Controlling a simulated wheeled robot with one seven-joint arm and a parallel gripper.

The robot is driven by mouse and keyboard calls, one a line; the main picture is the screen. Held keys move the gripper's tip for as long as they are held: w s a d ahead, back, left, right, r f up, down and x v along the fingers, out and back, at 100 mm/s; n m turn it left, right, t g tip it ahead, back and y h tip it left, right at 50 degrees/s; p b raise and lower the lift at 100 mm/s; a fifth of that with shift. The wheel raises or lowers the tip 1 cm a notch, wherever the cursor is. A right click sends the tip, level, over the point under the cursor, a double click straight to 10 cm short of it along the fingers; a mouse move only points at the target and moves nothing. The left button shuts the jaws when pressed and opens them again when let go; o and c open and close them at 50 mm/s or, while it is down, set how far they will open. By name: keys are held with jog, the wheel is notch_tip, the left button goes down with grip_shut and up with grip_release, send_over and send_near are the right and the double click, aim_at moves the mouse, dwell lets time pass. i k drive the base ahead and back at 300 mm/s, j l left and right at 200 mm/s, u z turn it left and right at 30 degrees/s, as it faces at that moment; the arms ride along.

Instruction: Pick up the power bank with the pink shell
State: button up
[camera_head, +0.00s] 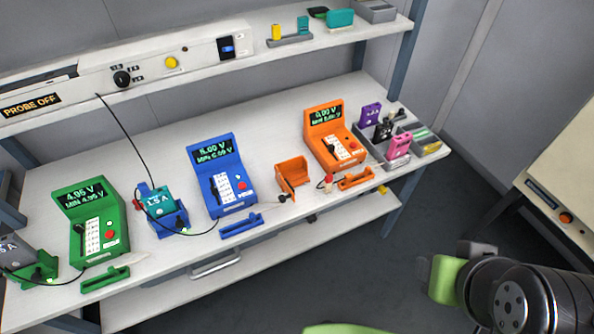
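The power bank with the pink shell (398,147) stands at the right end of the bench, at the front of a grey tray (433,151). A purple power bank (370,115) and a black one (383,131) stand close behind it. My gripper (437,279) is at the lower right, out over the floor and well apart from the bench. Only part of it shows, with a green piece at its end, and its fingertips cannot be made out.
An orange tester (333,142) and an empty-looking orange cradle (292,174) stand left of the tray. Blue (221,181) and green (92,222) testers stand further left. A teal power bank (156,199) sits in a blue cradle. A shelf (250,62) overhangs the bench's back.

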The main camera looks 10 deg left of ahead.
aim_at(401, 143)
jog(key=i+u, duration=0.15)
jog(key=u, duration=0.3)
jog(key=i+l+u, duration=0.15)
jog(key=u, duration=0.25)
jog(key=i+l+u, duration=0.15)
jog(key=u, duration=0.3)
jog(key=i+l+u, duration=0.15)
jog(key=u, duration=0.25)
